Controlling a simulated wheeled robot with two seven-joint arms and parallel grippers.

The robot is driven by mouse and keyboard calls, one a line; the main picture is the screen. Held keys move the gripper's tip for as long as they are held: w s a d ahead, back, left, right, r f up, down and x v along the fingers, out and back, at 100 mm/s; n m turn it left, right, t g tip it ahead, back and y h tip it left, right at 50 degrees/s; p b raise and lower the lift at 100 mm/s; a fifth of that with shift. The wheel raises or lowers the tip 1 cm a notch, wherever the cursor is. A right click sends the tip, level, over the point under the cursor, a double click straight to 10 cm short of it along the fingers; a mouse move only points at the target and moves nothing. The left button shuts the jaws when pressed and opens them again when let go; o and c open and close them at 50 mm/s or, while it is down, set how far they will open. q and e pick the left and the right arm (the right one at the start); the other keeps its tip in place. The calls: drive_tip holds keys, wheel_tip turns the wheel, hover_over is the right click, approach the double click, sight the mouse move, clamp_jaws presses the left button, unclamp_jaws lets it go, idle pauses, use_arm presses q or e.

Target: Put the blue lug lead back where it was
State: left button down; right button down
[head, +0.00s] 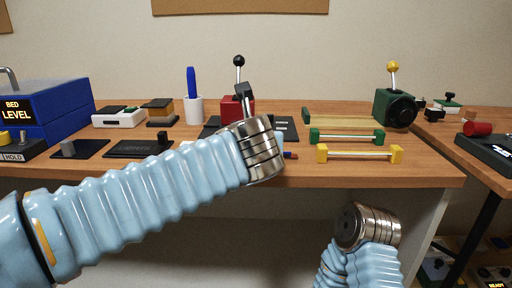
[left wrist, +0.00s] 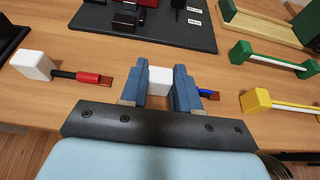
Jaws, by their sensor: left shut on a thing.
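My left gripper (left wrist: 160,88) is shut on the white block of the blue lug lead (left wrist: 206,93), low over the wooden desk. The blue lead sticks out to the right past the right finger and ends in a copper-coloured lug. Its end also shows in the head view (head: 290,155), just right of my left wrist, which hides most of the gripper. A red lug lead (left wrist: 88,78) with a white block lies on the desk to the left. A dark board (left wrist: 185,35) with dark red parts and white labels is beyond the gripper. My right gripper is out of frame; only its wrist shows.
A green-ended bar (head: 345,137) and a yellow-ended bar (head: 358,154) stand to the right. A red-based lever (head: 238,62) rises behind my left wrist. A white cup (head: 194,110) and a blue box (head: 60,105) are at left. The desk's front edge is close.

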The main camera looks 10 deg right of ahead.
use_arm(q)
drive_tip(key=shift+f, duration=0.15)
drive_tip(key=c, duration=0.8)
unclamp_jaws()
drive_tip(key=shift+s+r, duration=0.1)
drive_tip(key=shift+r, duration=0.15)
drive_tip(key=p+v, duration=0.1)
drive_tip(key=v, duration=1)
drive_tip(key=shift+s+a, duration=0.1)
drive_tip(key=shift+s, duration=0.25)
